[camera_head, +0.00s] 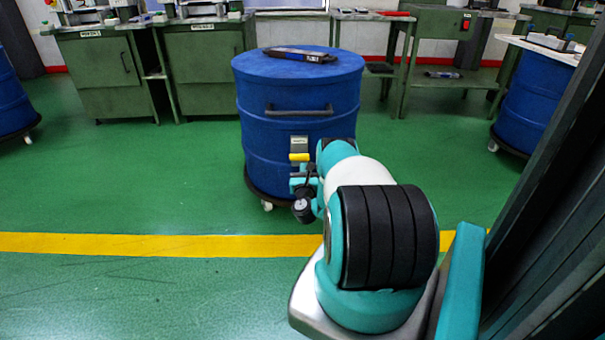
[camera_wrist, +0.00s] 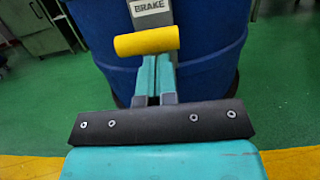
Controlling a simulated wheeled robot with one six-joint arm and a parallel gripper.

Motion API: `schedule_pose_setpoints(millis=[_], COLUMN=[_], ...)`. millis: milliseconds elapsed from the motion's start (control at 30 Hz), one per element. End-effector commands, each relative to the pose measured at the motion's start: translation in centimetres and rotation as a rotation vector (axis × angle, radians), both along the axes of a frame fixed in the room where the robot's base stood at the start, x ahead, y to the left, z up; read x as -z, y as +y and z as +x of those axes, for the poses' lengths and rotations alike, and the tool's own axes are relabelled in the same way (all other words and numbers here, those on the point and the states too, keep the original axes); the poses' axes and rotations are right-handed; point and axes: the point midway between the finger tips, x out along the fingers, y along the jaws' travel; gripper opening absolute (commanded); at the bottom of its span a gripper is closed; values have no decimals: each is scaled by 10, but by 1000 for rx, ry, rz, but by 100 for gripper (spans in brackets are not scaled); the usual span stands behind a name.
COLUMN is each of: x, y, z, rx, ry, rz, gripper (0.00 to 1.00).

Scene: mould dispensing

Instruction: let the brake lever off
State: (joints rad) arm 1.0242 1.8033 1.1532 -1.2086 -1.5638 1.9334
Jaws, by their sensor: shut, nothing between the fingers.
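The brake lever shows as a yellow grip (camera_head: 299,157) on the front of a blue drum (camera_head: 262,117). In the wrist view the yellow grip (camera_wrist: 147,41) lies crosswise just past my fingertips, below a grey plate marked BRAKE (camera_wrist: 151,7). My gripper (camera_wrist: 156,62) is shut and empty, its two fingers side by side and pointing at the grip. The fingertips are at or just under the grip; I cannot tell whether they touch it.
A dark flat object (camera_head: 300,55) lies on the drum's lid, and a handle (camera_head: 298,109) sits on its front. Green cabinets and benches (camera_head: 205,72) stand behind. Another blue drum (camera_head: 537,103) stands at the right. The green floor left of the drum is clear.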

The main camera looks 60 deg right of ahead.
Motion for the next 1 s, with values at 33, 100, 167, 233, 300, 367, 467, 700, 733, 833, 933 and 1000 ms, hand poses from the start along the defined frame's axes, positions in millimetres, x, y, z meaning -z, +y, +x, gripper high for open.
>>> schedule_pose_setpoints(millis=[33, 100, 167, 233, 300, 367, 467, 700, 733, 833, 933, 1000], x=[-1, -3, -3, -4, -4, -4, -4, -5, -5, -7, -10, -11], y=[0, 0, 0, 1, 1, 1, 1, 1, 1, 3, 5, 9], z=[1, 1, 2, 2, 3, 3, 3, 2, 2, 0, -5, -9], rx=[-1, -2, -2, -3, -3, -3, -3, -3, -3, -1, 3, 7], ry=[-1, -1, -1, -1, -1, -1, -1, 0, 0, 0, 1, 1], rz=[0, 1, 1, 1, 1, 1, 1, 0, 0, 1, 2, 2], gripper=[0, 0, 0, 0, 0, 0, 0, 0, 0, 0, 0, 0])
